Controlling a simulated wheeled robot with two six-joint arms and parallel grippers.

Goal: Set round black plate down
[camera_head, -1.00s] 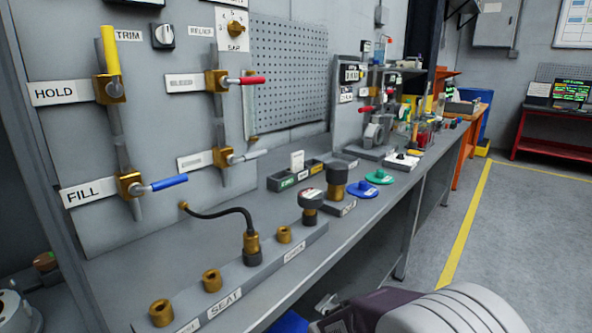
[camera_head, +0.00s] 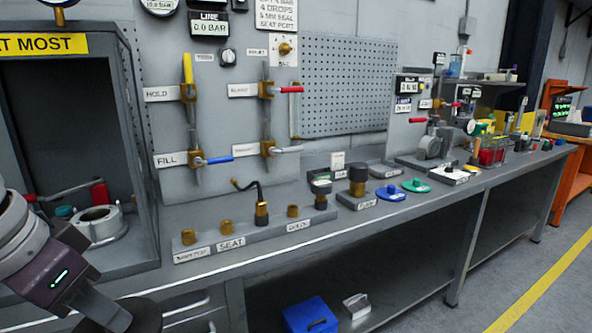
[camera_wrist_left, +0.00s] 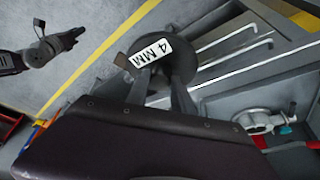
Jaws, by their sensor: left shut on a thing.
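The round black plate (camera_head: 143,316) shows at the bottom left of the head view, partly cut off by the frame. In the left wrist view the dark round plate (camera_wrist_left: 184,62) carries a white "4 MM" label. My left gripper (camera_wrist_left: 164,78) is shut on it, with its fingers at the plate's near side. The plate is held in the air in front of the bench. My right gripper (camera_wrist_left: 42,48) seems to show at the upper left of the left wrist view; its jaws are too unclear to read.
The open cabinet (camera_head: 150,180) on the left holds a round metal fixture (camera_head: 98,224). The bench carries a rail (camera_head: 255,236) with brass fittings, a blue disc (camera_head: 391,194) and a green disc (camera_head: 415,186). A blue bin (camera_head: 311,316) sits below.

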